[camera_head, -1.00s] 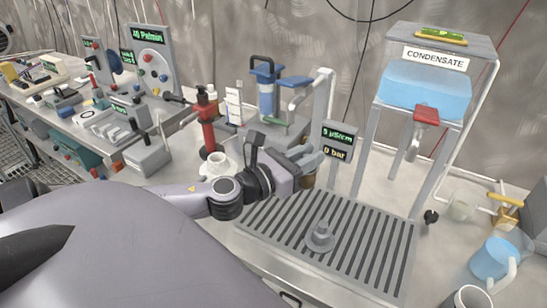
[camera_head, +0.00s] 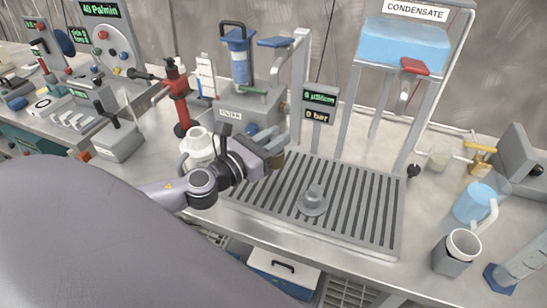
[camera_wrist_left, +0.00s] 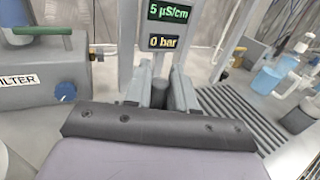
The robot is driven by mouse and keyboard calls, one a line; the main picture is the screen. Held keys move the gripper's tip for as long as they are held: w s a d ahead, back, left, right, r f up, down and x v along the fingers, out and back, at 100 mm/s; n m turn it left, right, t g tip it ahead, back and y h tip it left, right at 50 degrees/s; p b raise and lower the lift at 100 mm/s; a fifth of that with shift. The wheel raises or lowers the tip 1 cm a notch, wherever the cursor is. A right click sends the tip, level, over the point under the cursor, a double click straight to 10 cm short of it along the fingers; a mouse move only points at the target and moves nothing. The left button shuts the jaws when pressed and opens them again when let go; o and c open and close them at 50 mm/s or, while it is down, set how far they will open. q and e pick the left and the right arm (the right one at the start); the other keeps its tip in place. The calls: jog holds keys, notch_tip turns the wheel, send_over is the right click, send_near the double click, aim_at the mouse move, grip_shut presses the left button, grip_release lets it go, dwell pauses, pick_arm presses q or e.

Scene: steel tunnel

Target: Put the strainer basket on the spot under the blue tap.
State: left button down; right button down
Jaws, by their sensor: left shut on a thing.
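My left gripper (camera_head: 278,146) is shut on a small dark, brownish-grey thing (camera_head: 278,160), apparently the strainer basket, at the left back of the slatted drain grate (camera_head: 370,225). The fingers hide most of it. In the left wrist view a dark round body (camera_wrist_left: 181,92) shows between the fingers; I cannot tell whether it touches the surface below. The blue tap handle (camera_head: 276,42) is on top of a grey pipe stand (camera_head: 300,75), behind and above the gripper. The spot under it cannot be made out behind the gripper. My right gripper is not in view.
A grey knobbed piece (camera_head: 314,199) stands on the grate. A display post (camera_head: 320,100) is close behind the gripper, the filter box (camera_head: 250,110) to its left. A white jug (camera_head: 198,146) is beside my wrist. The red tap (camera_head: 415,66) is at right.

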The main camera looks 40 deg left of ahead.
aim_at(277, 161)
pick_arm(q)
jog(key=shift+f+b, duration=0.8)
jog(key=shift+f, duration=1.1)
jog(key=shift+f, duration=0.2)
jog(key=c, duration=0.9)
grip_release()
jog(key=shift+c, duration=0.2)
